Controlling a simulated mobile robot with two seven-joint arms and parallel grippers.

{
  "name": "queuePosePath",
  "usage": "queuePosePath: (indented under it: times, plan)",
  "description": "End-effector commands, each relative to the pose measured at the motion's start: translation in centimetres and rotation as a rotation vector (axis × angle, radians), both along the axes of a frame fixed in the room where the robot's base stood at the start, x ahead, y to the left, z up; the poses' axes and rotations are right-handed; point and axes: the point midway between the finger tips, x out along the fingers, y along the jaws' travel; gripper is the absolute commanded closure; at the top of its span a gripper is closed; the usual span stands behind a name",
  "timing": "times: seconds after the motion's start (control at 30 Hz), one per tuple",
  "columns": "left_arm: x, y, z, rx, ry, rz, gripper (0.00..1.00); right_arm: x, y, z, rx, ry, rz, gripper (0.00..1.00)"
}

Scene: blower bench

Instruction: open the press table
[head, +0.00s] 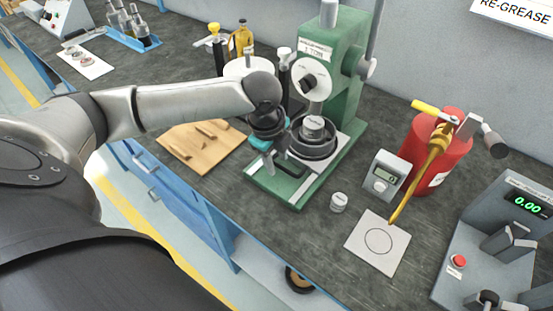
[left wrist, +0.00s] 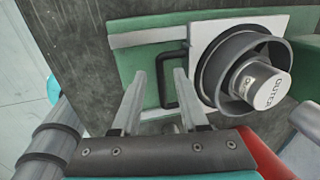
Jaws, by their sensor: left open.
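The green arbor press (head: 345,85) stands on the bench, with its table (head: 290,190) at its foot. On the table a dark ring (head: 318,148) sits around a grey cylinder (head: 312,127) marked OUTER in the left wrist view (left wrist: 268,92). A black U-shaped handle (left wrist: 163,80) is on the table's front edge. My left gripper (head: 283,168) is over the table's front left part. In the left wrist view my left gripper (left wrist: 160,75) is open, its fingertips close to the handle; the right finger partly overlaps it. Contact cannot be told. My right gripper is not in view.
A wooden board (head: 200,148) lies left of the press. The bench's blue front edge runs below.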

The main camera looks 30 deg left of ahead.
Motion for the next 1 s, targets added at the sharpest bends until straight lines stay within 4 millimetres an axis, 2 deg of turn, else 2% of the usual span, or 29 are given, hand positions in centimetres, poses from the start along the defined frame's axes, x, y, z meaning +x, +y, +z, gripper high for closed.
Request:
queuePosePath:
  times: [0.17,0.53,1.0]
  plan:
    - [-0.01,-0.01,0.02,0.000,0.000,0.000,0.59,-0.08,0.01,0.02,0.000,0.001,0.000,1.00]
    - [-0.02,0.01,0.05,0.000,0.000,0.000,1.00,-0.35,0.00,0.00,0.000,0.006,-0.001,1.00]
    - [-0.02,0.02,0.06,0.001,0.000,0.000,1.00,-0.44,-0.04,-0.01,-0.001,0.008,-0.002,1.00]
